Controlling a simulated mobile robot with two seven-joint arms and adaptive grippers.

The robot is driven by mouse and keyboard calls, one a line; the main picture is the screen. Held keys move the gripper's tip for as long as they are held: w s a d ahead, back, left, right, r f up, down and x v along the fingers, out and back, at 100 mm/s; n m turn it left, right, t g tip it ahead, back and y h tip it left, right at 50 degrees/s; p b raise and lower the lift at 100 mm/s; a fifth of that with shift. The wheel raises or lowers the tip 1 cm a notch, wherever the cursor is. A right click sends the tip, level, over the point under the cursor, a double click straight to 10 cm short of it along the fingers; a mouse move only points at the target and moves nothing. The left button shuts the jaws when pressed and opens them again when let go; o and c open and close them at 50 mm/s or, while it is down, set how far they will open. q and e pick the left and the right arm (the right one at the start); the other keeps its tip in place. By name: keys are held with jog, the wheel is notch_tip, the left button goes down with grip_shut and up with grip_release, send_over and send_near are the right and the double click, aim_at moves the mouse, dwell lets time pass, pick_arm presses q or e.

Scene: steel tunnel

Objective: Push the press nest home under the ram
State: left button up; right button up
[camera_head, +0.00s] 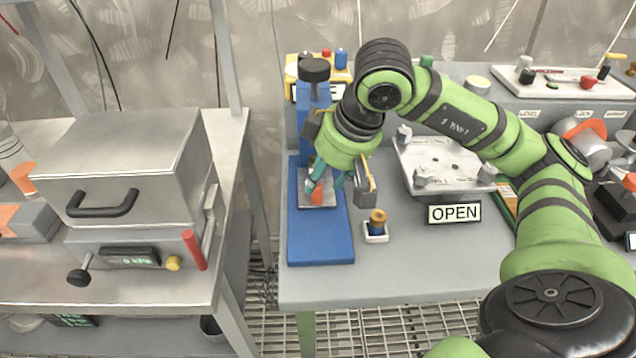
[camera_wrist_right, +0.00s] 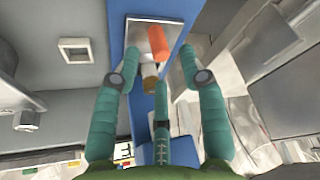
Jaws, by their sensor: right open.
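The blue press (camera_head: 318,240) stands at the left end of the grey bench, with a black knob (camera_head: 315,69) on top of its column. A metal plate with an orange piece, which looks like the press nest (camera_head: 305,198), lies on the blue base; it also shows in the right wrist view (camera_wrist_right: 137,37). My right gripper (camera_head: 328,184) is open, its teal fingers low over the plate beside the orange piece (camera_wrist_right: 158,42). A tan part (camera_wrist_right: 150,84) shows between the fingers. I cannot tell whether they touch anything. The ram is largely hidden. My left gripper is out of view.
A white square holder (camera_head: 375,238) with a brown-topped part stands right of the base. A silver fixture (camera_head: 440,165) sits behind the OPEN sign (camera_head: 454,213). A steel box (camera_head: 130,165) stands on the left table, across a gap. The front of the bench is clear.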

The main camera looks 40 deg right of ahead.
aim_at(319, 185)
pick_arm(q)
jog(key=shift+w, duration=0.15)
pick_arm(e)
jog(key=shift+x, duration=1.6)
jog(key=shift+r, duration=0.1)
grip_shut()
jog(key=shift+w+b, duration=0.1)
jog(key=shift+b, duration=0.4)
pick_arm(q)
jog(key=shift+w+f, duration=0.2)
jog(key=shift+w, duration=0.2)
pick_arm(e)
grip_release()
